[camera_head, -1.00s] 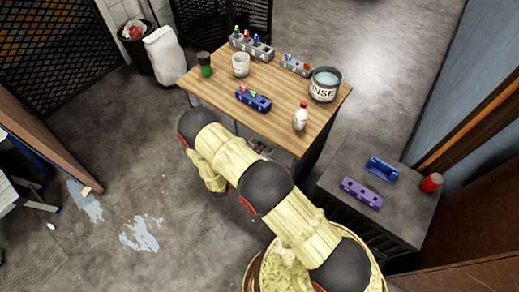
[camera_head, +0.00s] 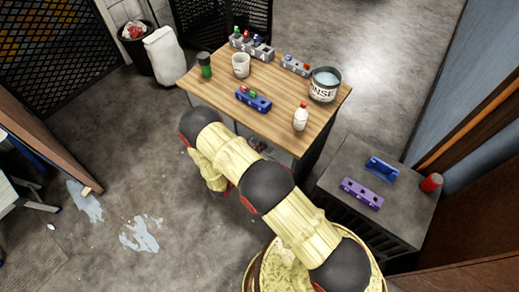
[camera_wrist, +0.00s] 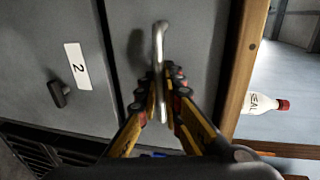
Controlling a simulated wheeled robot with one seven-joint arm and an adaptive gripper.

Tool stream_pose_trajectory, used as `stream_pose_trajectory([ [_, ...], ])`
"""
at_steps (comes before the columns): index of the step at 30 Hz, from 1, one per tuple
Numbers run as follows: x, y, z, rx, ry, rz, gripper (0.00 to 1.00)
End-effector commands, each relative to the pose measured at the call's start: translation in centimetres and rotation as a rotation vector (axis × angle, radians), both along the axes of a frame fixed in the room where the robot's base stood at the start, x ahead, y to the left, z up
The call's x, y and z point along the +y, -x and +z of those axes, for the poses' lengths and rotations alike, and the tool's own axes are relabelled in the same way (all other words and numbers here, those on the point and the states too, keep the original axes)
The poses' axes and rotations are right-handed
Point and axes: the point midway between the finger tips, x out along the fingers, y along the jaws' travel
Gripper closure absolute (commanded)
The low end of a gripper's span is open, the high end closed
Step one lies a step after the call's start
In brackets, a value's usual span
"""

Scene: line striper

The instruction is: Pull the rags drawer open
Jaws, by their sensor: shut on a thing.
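In the wrist view, a grey drawer front (camera_wrist: 195,30) carries a pale metal bar handle (camera_wrist: 159,40). My gripper (camera_wrist: 163,88) is shut on this handle, with a finger on either side of it. No lettering shows on this front, so I cannot read whether it is the rags drawer. Beside it, to the left, is another grey front (camera_wrist: 50,40) with a "2" label (camera_wrist: 77,66) and a dark knob (camera_wrist: 60,93). In the head view, the wooden-topped bench (camera_head: 215,85) stands beyond my arm, which hides the drawer fronts and my gripper.
On the bench are a white bottle (camera_head: 300,118), a RINSE can (camera_head: 324,86), a blue block (camera_head: 254,100), a white cup (camera_head: 241,66) and a green-dark jar (camera_head: 205,66). A dark low cabinet (camera_head: 405,215) stands at the right. Open floor lies left of my arm.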

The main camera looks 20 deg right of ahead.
Motion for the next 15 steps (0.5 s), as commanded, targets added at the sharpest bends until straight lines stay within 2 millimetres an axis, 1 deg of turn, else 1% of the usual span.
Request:
stream_pose_trajectory([
  [10, 0.04, 0.07, -0.11, 0.002, -0.001, 0.001, 1.00],
  [15, 0.78, 0.52, -0.13, 0.001, -0.001, 0.003, 1.00],
])
